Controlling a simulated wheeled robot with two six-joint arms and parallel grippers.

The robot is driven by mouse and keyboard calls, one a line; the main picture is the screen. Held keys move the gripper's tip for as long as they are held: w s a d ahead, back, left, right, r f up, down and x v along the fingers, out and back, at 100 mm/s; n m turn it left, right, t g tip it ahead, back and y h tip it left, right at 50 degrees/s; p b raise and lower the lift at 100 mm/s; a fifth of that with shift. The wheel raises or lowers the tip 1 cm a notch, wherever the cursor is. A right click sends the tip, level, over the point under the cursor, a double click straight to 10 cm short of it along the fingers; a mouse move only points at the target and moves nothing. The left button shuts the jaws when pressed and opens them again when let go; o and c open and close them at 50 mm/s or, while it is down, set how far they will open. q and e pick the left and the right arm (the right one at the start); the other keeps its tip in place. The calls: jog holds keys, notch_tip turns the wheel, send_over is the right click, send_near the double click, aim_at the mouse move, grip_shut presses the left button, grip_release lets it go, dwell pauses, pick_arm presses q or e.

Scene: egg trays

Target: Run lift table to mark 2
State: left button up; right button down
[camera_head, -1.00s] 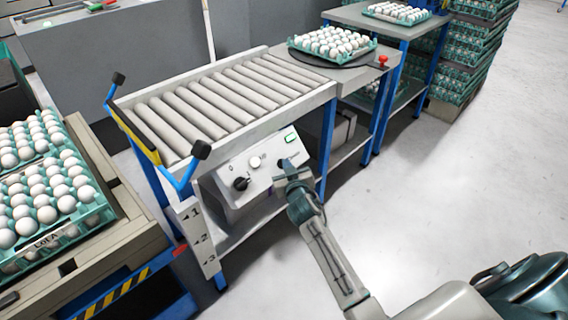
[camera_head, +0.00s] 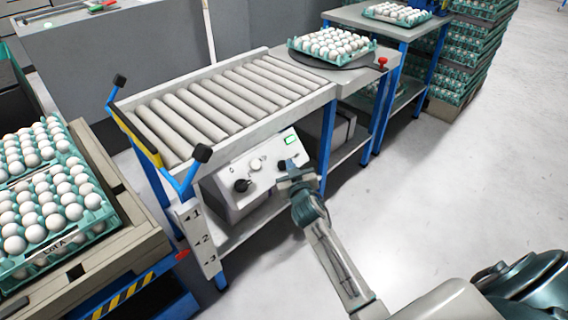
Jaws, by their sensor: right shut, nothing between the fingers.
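The lift table (camera_head: 128,232) stands at the left with trays of white eggs (camera_head: 40,215) on it, the front one labelled LOT A. A small red pointer (camera_head: 182,255) sticks out from its right edge. Marks 1, 2 and 3 are on a plate (camera_head: 201,238) on the roller table's front leg; the pointer is left of the plate, in the picture a little below mark 2's height. The control box (camera_head: 238,205) has a black knob (camera_head: 241,185), a white knob (camera_head: 255,164) and a green-lit switch (camera_head: 290,139). My right gripper (camera_head: 288,168) is shut at the panel's right side; contact is unclear. My left gripper is out of view.
The roller table (camera_head: 262,127) stands in the middle, with blue posts (camera_head: 190,175) at its near end. Stacked trays (camera_head: 468,60) stand at the back right. The floor at right is clear.

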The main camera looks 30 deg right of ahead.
jog(key=s+r+p, duration=0.1)
jog(key=s+d+r+p, duration=0.1)
jog(key=s+r+p, duration=0.1)
jog(key=shift+s+d+r, duration=0.1)
jog(key=shift+s+r, duration=0.05)
jog(key=shift+s, duration=0.15)
dwell(0.4)
dwell(0.6)
